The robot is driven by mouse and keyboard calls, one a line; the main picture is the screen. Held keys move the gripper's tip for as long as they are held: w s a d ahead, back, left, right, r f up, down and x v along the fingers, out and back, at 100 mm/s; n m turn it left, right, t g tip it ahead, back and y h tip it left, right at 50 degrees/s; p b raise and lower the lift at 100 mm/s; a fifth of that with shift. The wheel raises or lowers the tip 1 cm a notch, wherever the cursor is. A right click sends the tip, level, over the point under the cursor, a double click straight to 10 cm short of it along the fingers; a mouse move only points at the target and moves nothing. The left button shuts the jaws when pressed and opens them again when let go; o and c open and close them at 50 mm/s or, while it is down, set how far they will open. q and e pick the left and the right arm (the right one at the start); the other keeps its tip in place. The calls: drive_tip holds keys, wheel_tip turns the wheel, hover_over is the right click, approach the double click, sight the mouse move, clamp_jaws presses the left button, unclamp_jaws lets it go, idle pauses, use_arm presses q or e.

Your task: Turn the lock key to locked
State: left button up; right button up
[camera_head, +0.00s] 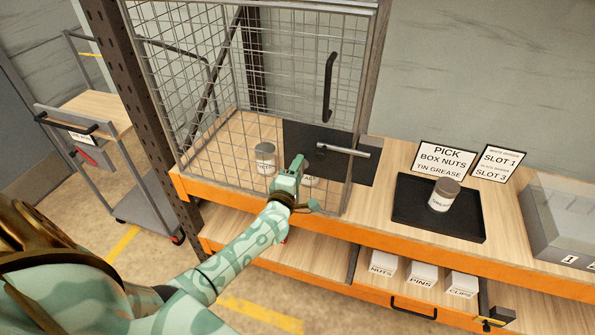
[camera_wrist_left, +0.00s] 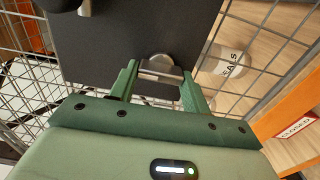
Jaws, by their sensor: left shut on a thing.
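The wire-mesh cage door carries a black lock plate (camera_head: 352,165), which also fills the upper middle of the left wrist view (camera_wrist_left: 100,50). My left gripper (camera_head: 299,168) is at the left part of this plate, left of the silver lever handle (camera_head: 345,150). In the left wrist view its two green fingers (camera_wrist_left: 160,85) are closed on the grey metal lock key (camera_wrist_left: 160,66), in front of a round lock face. In the head view the gripper hides the key. I cannot tell whether the key is turned to locked. My right gripper is not in view.
A black vertical door handle (camera_head: 329,87) sits above the lever. A tin (camera_head: 265,158) stands behind the mesh. Right of the cage, a black tray (camera_head: 412,204) holds another tin (camera_head: 444,195), near a grey bin (camera_head: 565,225). A cart (camera_head: 150,198) stands at the left.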

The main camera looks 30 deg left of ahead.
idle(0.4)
use_arm(q)
drive_tip(key=o, duration=1)
drive_tip(key=shift+c, duration=0.2)
drive_tip(key=shift+s, duration=0.1)
drive_tip(key=v, duration=1.6)
drive_tip(key=shift+p, duration=0.4)
drive_tip(key=shift+s+f, duration=0.1)
